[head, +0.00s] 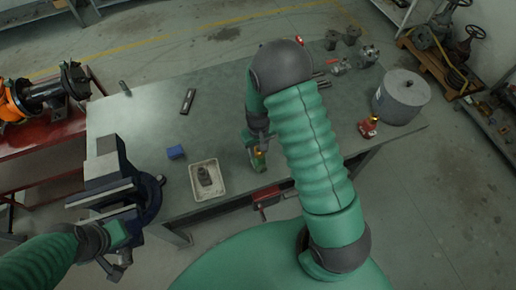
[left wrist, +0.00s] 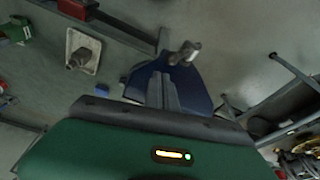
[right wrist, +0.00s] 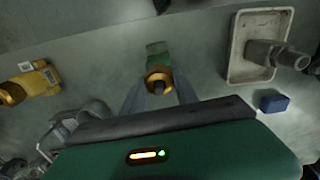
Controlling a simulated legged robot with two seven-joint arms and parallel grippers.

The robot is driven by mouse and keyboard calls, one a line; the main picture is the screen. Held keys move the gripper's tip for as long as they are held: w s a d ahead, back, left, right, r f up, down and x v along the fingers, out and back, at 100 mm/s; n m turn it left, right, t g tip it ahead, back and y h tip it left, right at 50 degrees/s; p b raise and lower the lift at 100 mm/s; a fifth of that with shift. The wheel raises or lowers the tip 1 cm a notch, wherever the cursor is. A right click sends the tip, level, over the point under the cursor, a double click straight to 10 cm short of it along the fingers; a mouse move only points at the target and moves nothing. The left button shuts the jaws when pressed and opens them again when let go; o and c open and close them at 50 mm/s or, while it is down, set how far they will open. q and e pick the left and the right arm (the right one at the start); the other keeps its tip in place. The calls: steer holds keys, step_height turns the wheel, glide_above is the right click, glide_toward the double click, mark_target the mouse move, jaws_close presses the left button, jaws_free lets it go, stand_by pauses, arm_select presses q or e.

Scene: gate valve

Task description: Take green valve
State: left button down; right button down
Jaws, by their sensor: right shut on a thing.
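The green valve (head: 258,161) stands on the workbench near its front edge, right of the white tray. In the right wrist view the green valve (right wrist: 156,50) has a brass-coloured round end facing the camera. My right gripper (head: 257,140) reaches down from above, shut on the valve, with one finger on each side of the brass end. The valve's underside is hidden, so I cannot tell if it touches the bench. My left gripper (left wrist: 163,80) is shut and empty by the blue vise (head: 115,180), low at the left.
The workbench (head: 220,120) holds a white tray (head: 222,192) with a grey part, a blue block (head: 176,152), a red valve (head: 368,128) and a grey drum (head: 402,95). A yellow fitting (right wrist: 30,82) shows in the right wrist view. The bench's middle left is mostly clear.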

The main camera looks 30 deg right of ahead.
steer(key=shift+r, duration=0.2)
steer(key=shift+r+p, duration=3.15)
steer(key=shift+r, duration=0.55)
